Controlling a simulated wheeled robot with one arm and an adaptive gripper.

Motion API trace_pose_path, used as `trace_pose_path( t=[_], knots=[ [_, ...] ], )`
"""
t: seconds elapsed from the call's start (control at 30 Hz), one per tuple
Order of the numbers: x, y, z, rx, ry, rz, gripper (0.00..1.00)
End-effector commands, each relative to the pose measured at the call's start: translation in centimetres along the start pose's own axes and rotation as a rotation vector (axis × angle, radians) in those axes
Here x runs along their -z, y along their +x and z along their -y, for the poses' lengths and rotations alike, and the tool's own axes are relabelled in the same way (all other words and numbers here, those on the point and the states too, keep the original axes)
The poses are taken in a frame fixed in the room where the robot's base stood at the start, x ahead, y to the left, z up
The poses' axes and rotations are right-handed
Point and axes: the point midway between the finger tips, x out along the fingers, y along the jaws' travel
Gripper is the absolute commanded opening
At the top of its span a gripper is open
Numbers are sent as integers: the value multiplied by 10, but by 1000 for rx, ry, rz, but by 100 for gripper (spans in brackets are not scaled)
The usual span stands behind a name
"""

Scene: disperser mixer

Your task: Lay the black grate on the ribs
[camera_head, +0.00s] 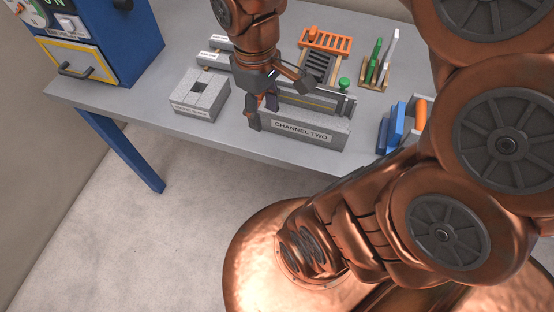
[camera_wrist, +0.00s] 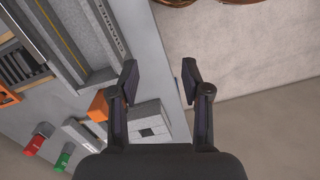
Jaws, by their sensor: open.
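The black grate (camera_head: 318,66) is a dark slotted panel lying at the back of the table, just in front of an orange slotted piece (camera_head: 325,40). The grate also shows at the left edge of the wrist view (camera_wrist: 22,65). My gripper (camera_head: 278,103) is above the front channel block, to the left of and in front of the grate and apart from it. In the wrist view my gripper (camera_wrist: 160,82) has its fingers spread with nothing between them. I cannot clearly make out the ribs.
A grey block labelled CHANNEL TWO (camera_head: 300,130) stands at the front edge. A grey block with a square hole (camera_head: 199,93) is left of it. A blue machine (camera_head: 110,40) stands far left. Green and white upright pieces (camera_head: 376,65) and blue plates (camera_head: 392,128) are right.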

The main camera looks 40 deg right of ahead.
Motion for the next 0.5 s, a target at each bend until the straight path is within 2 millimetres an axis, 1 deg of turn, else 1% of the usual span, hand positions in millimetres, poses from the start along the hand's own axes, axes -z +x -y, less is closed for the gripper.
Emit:
trace_pose_path(
  t=[0.03,0.1,0.2,0.33,0.5],
  knots=[
    [-15,7,17,-2,43,16,48],
    [-31,16,34,1,118,32,48],
    [-52,27,53,6,215,50,48],
    [-69,38,65,11,302,68,48],
    [-75,41,70,15,339,71,48]
  ],
)
